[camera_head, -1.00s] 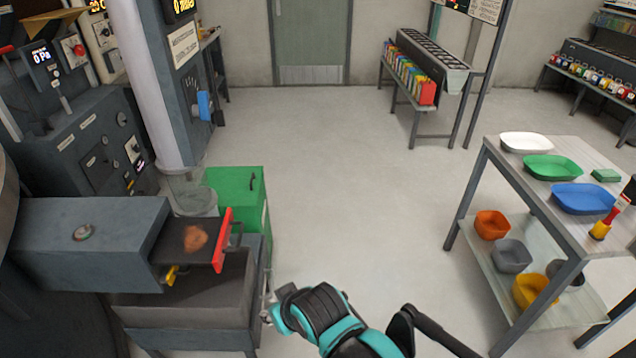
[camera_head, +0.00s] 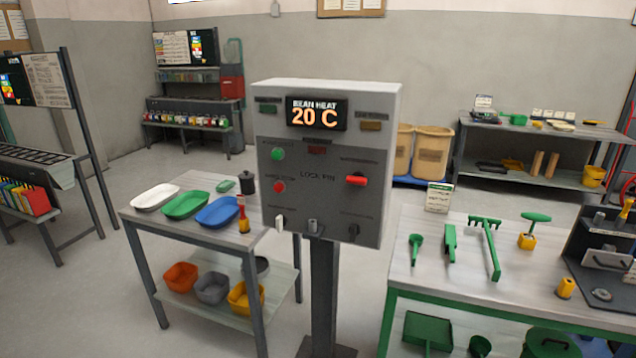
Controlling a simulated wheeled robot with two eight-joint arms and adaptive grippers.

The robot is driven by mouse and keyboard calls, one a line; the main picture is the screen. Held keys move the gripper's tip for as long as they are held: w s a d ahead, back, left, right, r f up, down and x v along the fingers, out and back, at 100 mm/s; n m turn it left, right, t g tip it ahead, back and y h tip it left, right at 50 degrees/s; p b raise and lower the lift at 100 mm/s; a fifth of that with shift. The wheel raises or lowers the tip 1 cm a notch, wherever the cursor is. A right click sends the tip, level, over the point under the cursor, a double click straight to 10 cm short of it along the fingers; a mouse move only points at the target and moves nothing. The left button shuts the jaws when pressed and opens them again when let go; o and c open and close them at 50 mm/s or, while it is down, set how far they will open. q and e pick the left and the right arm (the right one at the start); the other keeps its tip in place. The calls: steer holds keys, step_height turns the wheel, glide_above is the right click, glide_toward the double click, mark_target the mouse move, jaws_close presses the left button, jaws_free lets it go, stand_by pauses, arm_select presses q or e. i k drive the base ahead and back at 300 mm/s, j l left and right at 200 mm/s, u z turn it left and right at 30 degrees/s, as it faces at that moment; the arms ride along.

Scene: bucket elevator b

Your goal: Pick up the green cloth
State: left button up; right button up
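A small flat green piece (camera_head: 225,186), which looks like the folded green cloth, lies at the back of the grey table (camera_head: 268,235) left of centre. It is behind the blue tray (camera_head: 217,212) and left of a dark canister (camera_head: 247,183). It is too small to tell its fabric. Neither of my grippers shows in this view.
White (camera_head: 156,197) and green (camera_head: 186,204) trays and a red-yellow brush (camera_head: 243,214) share the table. Bowls sit on its lower shelf. A control post (camera_head: 325,165) reading 20 C stands at its right. A tool bench (camera_head: 465,265) stands further right. Floor is clear at the front left.

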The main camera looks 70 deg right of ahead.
mark_target(224, 187)
steer(key=z, duration=1.8)
steer(key=u, duration=2.2)
steer(key=z, duration=2.2)
steer(key=i+j, duration=0.35)
steer(key=i, duration=0.35)
steer(key=i+j+z, duration=0.15)
steer(key=i+j, duration=0.2)
steer(key=i, duration=0.3)
steer(key=i+j, duration=0.45)
steer(key=i, duration=0.25)
steer(key=i+j+z, duration=0.15)
steer(key=i+j, duration=0.25)
steer(key=i, duration=0.25)
steer(key=i+j, duration=0.5)
steer(key=i, duration=0.15)
